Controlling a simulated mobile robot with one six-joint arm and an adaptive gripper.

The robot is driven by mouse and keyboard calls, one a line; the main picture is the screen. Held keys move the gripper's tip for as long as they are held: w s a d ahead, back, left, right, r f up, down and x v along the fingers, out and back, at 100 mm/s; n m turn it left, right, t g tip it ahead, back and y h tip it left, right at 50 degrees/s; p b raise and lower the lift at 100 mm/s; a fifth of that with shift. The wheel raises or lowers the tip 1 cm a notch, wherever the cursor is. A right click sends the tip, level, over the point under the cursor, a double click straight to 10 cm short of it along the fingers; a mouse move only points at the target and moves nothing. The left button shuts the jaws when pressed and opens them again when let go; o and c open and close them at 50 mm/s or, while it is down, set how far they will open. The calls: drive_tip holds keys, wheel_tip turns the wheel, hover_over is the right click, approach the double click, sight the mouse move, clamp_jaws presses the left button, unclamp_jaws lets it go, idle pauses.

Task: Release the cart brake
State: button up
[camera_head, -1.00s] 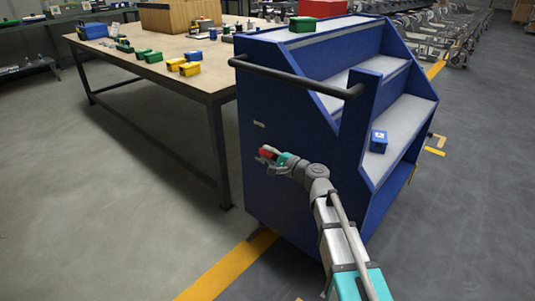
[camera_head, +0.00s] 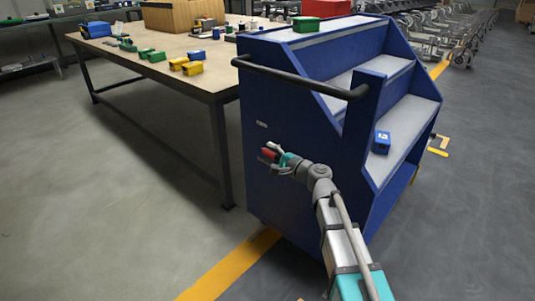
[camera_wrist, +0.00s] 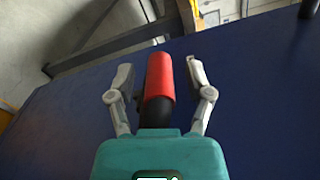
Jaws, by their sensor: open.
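The blue cart (camera_head: 290,205) stands right of centre in the head view, with a black push bar (camera_head: 300,78) along its top edge. Its blue panel (camera_wrist: 245,90) fills much of the wrist view. A red grip on a black stem, seemingly the brake lever (camera_wrist: 159,78), lies between my fingers in the wrist view. It shows as a small red spot in the head view (camera_head: 269,154). My gripper (camera_wrist: 160,90) is open, one finger on each side of the red grip, with visible gaps. The lever's mounting is hidden.
A workbench (camera_head: 165,68) with several small yellow, green and blue bins stands left of the cart. A blue box (camera_head: 381,142) sits on a cart shelf. A yellow floor line (camera_head: 230,265) runs beside the cart's base. Floor at lower left is clear.

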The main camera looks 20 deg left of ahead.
drive_tip(key=shift+v, duration=0.75)
drive_tip(key=v, duration=1)
drive_tip(key=shift+d, duration=0.3)
drive_tip(key=s+d+f+n+g+h+p, duration=0.25)
drive_tip(key=d+f+h, duration=0.3)
drive_tip(key=d, duration=0.35)
drive_tip(key=s+d+f+n+g+h+p, duration=0.15)
drive_tip(key=d+f+n+h, duration=0.35)
drive_tip(key=d, duration=0.5)
drive_tip(key=s+d+f+g+h+p, duration=0.1)
drive_tip(key=s+d+h, duration=0.2)
drive_tip(key=d, duration=0.6)
drive_tip(key=s+d+f+g+h+p, duration=0.1)
drive_tip(key=s+d+h, duration=0.25)
drive_tip(key=d, duration=0.55)
wheel_tip(320, 180, up, 37)
drive_tip(key=p, duration=3.7)
drive_tip(key=shift+w+a+m, duration=0.25)
drive_tip(key=shift+w+m, duration=0.1)
drive_tip(key=shift+w, duration=0.05)
